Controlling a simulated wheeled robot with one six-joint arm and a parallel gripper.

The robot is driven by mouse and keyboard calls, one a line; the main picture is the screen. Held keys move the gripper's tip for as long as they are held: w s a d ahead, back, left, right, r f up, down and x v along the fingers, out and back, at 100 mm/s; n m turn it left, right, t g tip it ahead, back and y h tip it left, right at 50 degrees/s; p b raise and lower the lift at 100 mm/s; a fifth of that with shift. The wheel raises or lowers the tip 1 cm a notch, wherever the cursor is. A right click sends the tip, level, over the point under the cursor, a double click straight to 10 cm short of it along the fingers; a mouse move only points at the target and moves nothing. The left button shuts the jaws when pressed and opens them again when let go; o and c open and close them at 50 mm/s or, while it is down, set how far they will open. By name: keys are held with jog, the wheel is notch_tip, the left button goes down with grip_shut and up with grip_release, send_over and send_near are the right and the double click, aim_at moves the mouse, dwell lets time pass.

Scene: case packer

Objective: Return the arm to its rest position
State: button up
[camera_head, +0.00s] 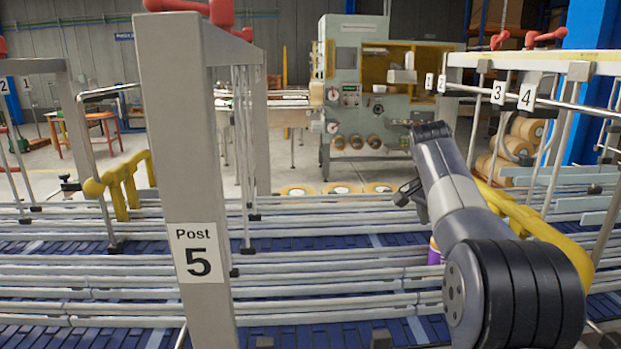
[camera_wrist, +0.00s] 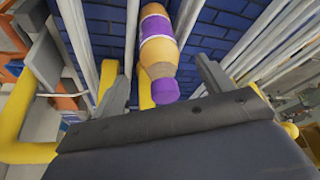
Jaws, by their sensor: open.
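My gripper (camera_wrist: 162,72) is open, with its two fingers spread apart at the lower middle of the wrist view. An orange bottle (camera_wrist: 159,52) with a purple label and purple cap shows between the fingers, over the blue belt. The fingers do not close on it; I cannot tell how far away it is. In the head view my arm reaches up from the lower right and bends over the conveyor lanes. A small purple part of the bottle (camera_head: 434,257) shows beside my arm there; the rest is hidden.
Metal guide rails (camera_head: 340,272) run across the blue conveyor (camera_head: 330,335). A grey post marked Post 5 (camera_head: 190,180) stands at left centre. Yellow brackets (camera_head: 125,185) stand on the left. A rail frame with numbers 3 and 4 (camera_head: 526,97) is at right. A green-grey machine (camera_head: 350,80) stands behind.

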jog(key=shift+x, duration=2.35)
jog(key=shift+d, duration=0.1)
jog(key=shift+r, duration=0.1)
